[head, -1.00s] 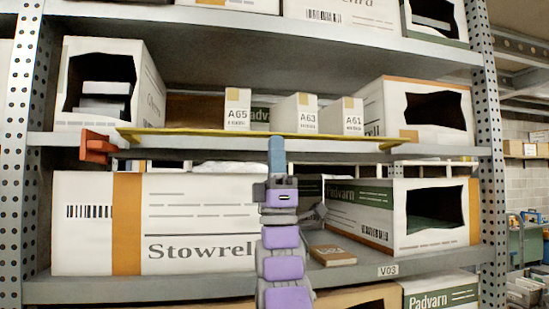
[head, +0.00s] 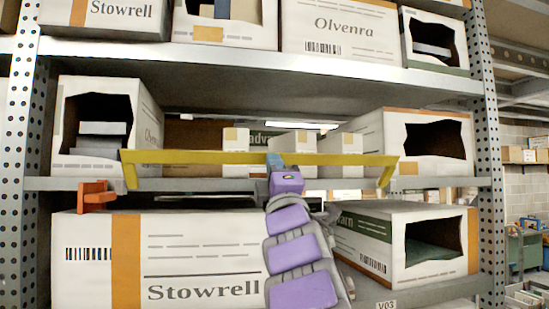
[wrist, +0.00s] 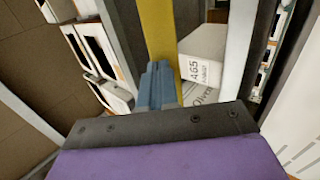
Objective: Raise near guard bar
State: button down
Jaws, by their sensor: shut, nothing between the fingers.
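The yellow guard bar (head: 215,158) spans the front of the middle shelf in the head view, a little above the shelf edge, with a short leg turned down at each end. My gripper (head: 275,160) is at the bar's middle, its blue fingers shut. In the wrist view the shut fingers (wrist: 157,82) lie against or just under the yellow bar (wrist: 158,35), with nothing seen between them. An orange bracket (head: 97,196) sits at the shelf edge below the bar's left end.
Small white boxes (head: 236,140) stand behind the bar, one labelled A65 in the wrist view (wrist: 203,55). Large open cartons (head: 425,140) flank them. The upper shelf (head: 270,68) runs above, with free space under it.

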jog(key=w+r+g+p, duration=0.1)
jog(key=p, duration=0.3)
jog(key=w+r+g+h+p, duration=0.1)
jog(key=g+p, duration=0.1)
jog(key=p, duration=0.3)
jog(key=a+r+g+p, duration=0.1)
jog(key=g+p, duration=0.1)
jog(key=p, duration=0.3)
jog(key=shift+w+a+r+h, duration=0.1)
jog(key=shift+w+r+h, duration=0.2)
jog(key=shift+w+r, duration=0.1)
jog(key=shift+w+g+p, duration=0.15)
jog(key=shift+g+p, duration=0.15)
jog(key=shift+p, duration=0.2)
jog(key=w+r+p, duration=0.1)
jog(key=p, duration=0.2)
jog(key=shift+w+a, duration=0.15)
jog(key=shift+w, duration=0.05)
jog(key=shift+r, duration=0.1)
jog(key=shift+s, duration=0.1)
